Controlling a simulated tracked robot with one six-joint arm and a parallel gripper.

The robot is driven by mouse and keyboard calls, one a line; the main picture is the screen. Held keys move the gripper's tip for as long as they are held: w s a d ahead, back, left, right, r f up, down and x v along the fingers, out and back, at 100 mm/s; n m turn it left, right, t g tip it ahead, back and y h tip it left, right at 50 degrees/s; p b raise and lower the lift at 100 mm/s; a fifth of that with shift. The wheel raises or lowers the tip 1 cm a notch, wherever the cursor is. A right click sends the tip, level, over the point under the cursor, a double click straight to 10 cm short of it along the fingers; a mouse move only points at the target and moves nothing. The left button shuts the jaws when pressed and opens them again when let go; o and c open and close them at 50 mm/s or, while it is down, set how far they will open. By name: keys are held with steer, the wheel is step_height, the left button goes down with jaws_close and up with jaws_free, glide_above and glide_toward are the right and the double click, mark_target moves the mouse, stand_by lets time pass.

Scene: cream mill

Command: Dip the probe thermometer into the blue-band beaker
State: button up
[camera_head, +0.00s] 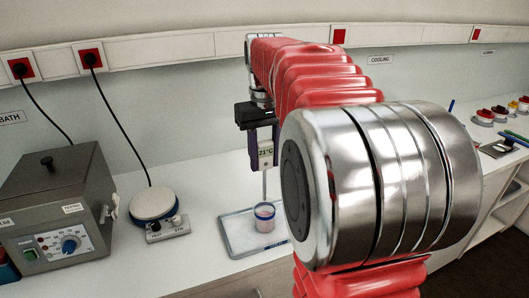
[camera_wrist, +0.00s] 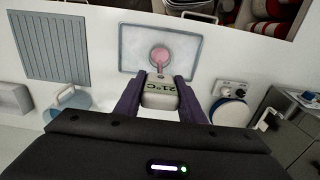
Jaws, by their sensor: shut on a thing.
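My gripper (camera_head: 264,150) is shut on the grey probe thermometer (camera_head: 267,158), whose display reads 21°C. The thermometer hangs upright, and its thin stem points down at the beaker (camera_head: 264,217). The beaker holds something pink and shows a blue band low on its side. It stands on a pale shallow tray (camera_head: 233,238). In the wrist view the thermometer (camera_wrist: 160,95) sits between the purple fingers, just in front of the beaker (camera_wrist: 159,56). The stem's lower end is near the beaker's mouth; I cannot tell whether it is inside.
A round-topped stirrer or hotplate (camera_head: 152,204) and a grey bath (camera_head: 60,215) stand to the left. Red-topped items (camera_head: 484,116) lie at the far right. In the wrist view a ribbed grey mat (camera_wrist: 50,50) and a lidded pot (camera_wrist: 66,100) are at left. My arm hides the bench's middle.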

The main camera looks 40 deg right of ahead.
mark_target(265, 185)
steer(key=shift+f, duration=4.55)
steer(key=shift+s, duration=0.1)
steer(key=shift+r, duration=0.1)
